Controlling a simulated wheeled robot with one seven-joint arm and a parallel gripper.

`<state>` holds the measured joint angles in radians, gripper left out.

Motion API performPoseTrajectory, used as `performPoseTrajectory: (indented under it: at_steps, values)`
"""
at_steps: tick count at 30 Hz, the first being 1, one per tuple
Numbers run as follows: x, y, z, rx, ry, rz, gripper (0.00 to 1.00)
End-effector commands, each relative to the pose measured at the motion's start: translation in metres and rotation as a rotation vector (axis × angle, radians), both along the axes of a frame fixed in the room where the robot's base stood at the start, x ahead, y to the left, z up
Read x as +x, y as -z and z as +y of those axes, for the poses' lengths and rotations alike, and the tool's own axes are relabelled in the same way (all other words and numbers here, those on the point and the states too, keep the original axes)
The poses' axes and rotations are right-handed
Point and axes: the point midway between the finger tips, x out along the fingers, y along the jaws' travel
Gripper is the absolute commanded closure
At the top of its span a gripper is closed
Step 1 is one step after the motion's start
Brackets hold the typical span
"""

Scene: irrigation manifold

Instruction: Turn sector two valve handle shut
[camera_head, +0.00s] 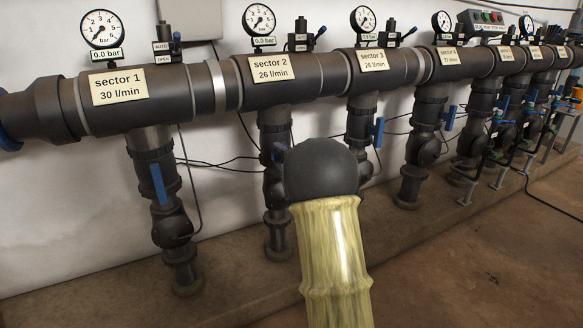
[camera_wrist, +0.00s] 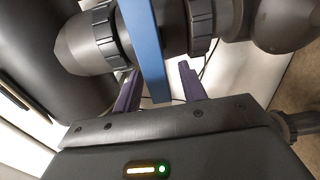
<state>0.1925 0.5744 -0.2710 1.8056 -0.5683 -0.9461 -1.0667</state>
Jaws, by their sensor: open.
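The sector 2 label (camera_head: 271,68) is on the black header pipe, above its own vertical valve pipe (camera_head: 274,130). In the head view my arm's dark round end and yellowish sleeve cover most of that valve, and its handle cannot be made out there. In the wrist view a blue bar handle (camera_wrist: 148,45) stands in front of black pipe fittings. My gripper (camera_wrist: 158,72) is open, its two purple fingers on either side of the handle's free end. A gap shows on the right side; contact on the left is unclear.
Neighbouring valves have blue handles: sector 1 (camera_head: 159,184), roughly along its pipe, and sector 3 (camera_head: 378,132). Gauges and small levers stand on top of the header pipe. Thin cables hang along the white wall (camera_head: 60,210). The brown floor (camera_head: 470,260) at front right is clear.

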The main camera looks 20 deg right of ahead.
Motion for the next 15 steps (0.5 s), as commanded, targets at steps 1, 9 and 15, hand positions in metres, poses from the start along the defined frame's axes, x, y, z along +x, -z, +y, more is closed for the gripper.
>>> performPoseTrajectory:
  at_steps: [1,9,15]
  values:
    - [-0.004,-0.001,-0.001,0.000,0.001,0.001,0.58]
    - [-0.041,-0.003,-0.002,0.001,0.002,0.003,0.58]
    - [-0.076,-0.003,-0.004,0.002,0.004,0.003,0.58]
